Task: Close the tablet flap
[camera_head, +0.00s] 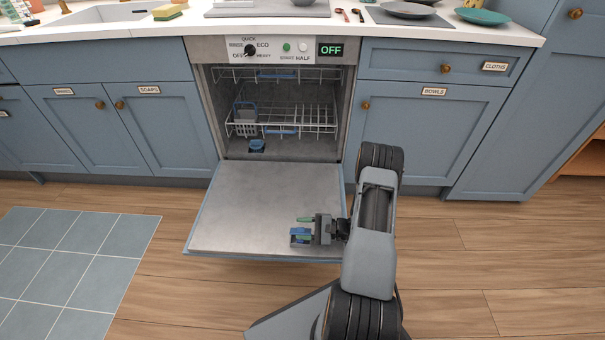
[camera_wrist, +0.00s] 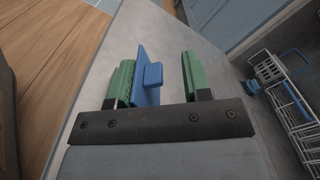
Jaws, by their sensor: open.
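The dishwasher door (camera_head: 245,205) is folded down with its metal inner face up. The blue tablet flap (camera_head: 298,232) stands up from this face near its free right corner. In the wrist view the flap (camera_wrist: 147,72) is an upright blue plate with a small block on its right side. My gripper (camera_head: 303,230) is open at the flap. In the wrist view its green fingers (camera_wrist: 157,80) lie either side of the plate, the left one very close and the right one clearly apart. I cannot tell whether the left finger touches it. The tablet compartment is hidden.
The dishwasher racks (camera_head: 285,120) are inside, with a grey cutlery basket (camera_head: 245,120). A small blue item (camera_head: 257,146) sits at the door's inner edge. The dial panel (camera_head: 280,49) reads OFF. Clear wooden floor (camera_head: 490,245) lies to the right.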

